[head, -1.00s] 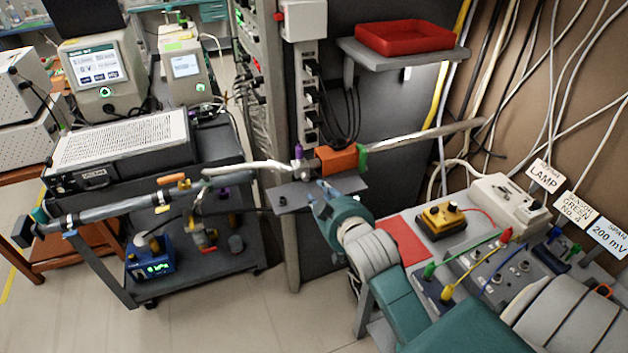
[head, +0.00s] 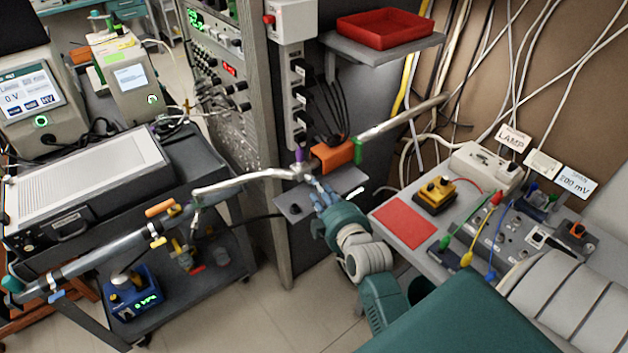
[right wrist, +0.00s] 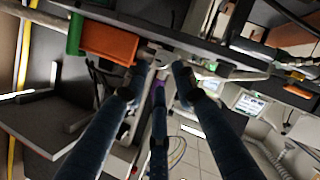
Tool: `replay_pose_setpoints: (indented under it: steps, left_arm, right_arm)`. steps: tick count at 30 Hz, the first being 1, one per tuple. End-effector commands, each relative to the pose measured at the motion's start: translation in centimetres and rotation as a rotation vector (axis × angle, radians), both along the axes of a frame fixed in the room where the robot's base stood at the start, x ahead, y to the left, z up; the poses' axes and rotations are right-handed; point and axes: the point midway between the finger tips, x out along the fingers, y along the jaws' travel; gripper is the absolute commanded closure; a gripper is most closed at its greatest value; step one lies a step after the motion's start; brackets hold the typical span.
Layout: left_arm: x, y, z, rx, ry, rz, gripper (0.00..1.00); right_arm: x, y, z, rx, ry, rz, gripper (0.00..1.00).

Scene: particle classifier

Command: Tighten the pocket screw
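I cannot single out the pocket screw for sure. A small metal fitting (head: 303,170) joins the metal tubes beside the rack; it has a purple knob (head: 299,156) and stands beside an orange block (head: 332,155) with a green clamp (head: 358,150). My right gripper (head: 315,183) is just below and right of the fitting. In the right wrist view my right gripper (right wrist: 161,76) has its blue fingers spread, tips apart on either side of the fitting (right wrist: 154,57). Touch cannot be told. The orange block (right wrist: 108,43) is close to the left finger. My left gripper is out of view.
A small grey shelf (head: 345,183) lies just under the fitting and fingers. A red tray (head: 385,28) stands above on another shelf. The bench at right carries a red mat (head: 403,222) and a yellow-black box (head: 434,195). A cart with instruments is at left.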

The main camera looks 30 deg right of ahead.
Motion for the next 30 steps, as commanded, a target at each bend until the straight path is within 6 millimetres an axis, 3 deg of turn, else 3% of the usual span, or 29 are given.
replay_pose_setpoints:
  steps: [5, 12, 21, 25, 30]
  left_arm:
    - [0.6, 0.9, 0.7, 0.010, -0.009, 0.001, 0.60]
    - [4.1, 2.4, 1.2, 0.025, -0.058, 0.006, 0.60]
    - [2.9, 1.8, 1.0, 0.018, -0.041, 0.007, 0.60]
    - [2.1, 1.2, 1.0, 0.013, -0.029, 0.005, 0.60]
    - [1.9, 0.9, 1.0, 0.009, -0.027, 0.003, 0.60]
  right_arm:
    - [3.1, -0.7, -0.6, 0.002, -0.003, 0.000, 0.73]
    - [5.1, -1.2, -1.3, 0.002, -0.002, 0.001, 0.73]
    - [5.2, -1.3, -1.4, 0.001, -0.001, 0.000, 0.73]
    - [5.2, -1.3, -1.4, 0.001, 0.000, 0.001, 0.99]
    - [5.2, -1.2, -1.5, 0.003, 0.000, 0.001, 1.00]
